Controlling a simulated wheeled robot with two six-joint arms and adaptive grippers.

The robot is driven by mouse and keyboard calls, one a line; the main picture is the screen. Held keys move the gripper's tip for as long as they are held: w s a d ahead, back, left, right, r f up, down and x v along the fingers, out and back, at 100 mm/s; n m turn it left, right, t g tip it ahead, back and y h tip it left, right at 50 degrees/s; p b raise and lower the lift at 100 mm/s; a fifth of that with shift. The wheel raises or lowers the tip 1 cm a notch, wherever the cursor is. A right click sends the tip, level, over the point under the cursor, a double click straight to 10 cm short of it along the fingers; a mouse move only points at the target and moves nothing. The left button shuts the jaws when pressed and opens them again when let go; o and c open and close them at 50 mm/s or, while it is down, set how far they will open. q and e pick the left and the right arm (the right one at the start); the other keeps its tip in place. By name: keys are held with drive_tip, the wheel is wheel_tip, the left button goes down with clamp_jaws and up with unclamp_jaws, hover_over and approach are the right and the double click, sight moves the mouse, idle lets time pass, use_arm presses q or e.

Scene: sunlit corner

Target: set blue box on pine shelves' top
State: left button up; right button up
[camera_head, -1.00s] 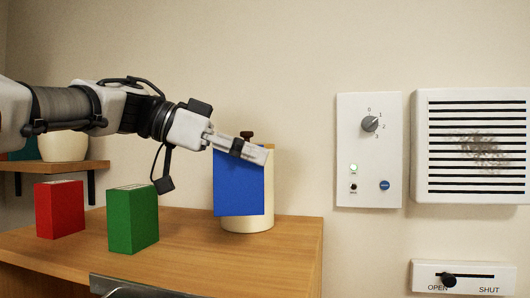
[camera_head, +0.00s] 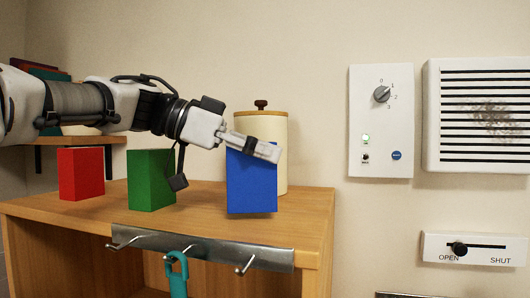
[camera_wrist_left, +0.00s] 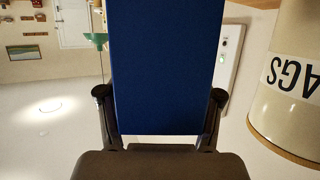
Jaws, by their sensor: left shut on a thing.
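The blue box (camera_head: 252,182) is upright in my left gripper (camera_head: 262,149), which is shut on its upper part. In the left wrist view the blue box (camera_wrist_left: 165,65) fills the middle, between the two fingers (camera_wrist_left: 160,95). The pine shelves' top (camera_head: 105,217) is a wooden surface under the box. The box's lower edge is just over or on this top near its right front part, with a thin dark shadow below; I cannot tell whether they touch. My right gripper is not in view.
A green box (camera_head: 151,180) and a red box (camera_head: 81,174) stand to the left on the top. A cream lidded canister (camera_head: 270,128) stands close behind the blue box. A metal hook rail (camera_head: 200,248) with a teal item (camera_head: 178,275) runs along the front edge.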

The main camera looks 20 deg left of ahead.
use_arm(q)
drive_tip(key=shift+s+r, duration=0.1)
drive_tip(key=shift+s, duration=0.1)
drive_tip(key=shift+w+f, duration=0.5)
drive_tip(key=shift+w, duration=0.15)
drive_tip(key=shift+s+f+b, duration=0.25)
drive_tip(key=shift+s+b, duration=0.05)
drive_tip(key=shift+s, duration=0.05)
drive_tip(key=o, duration=1.5)
drive_tip(key=shift+w, duration=0.2)
drive_tip(key=shift+o, duration=0.2)
drive_tip(key=shift+s, duration=0.1)
wheel_tip(320, 180, up, 10)
drive_tip(key=shift+f, duration=0.1)
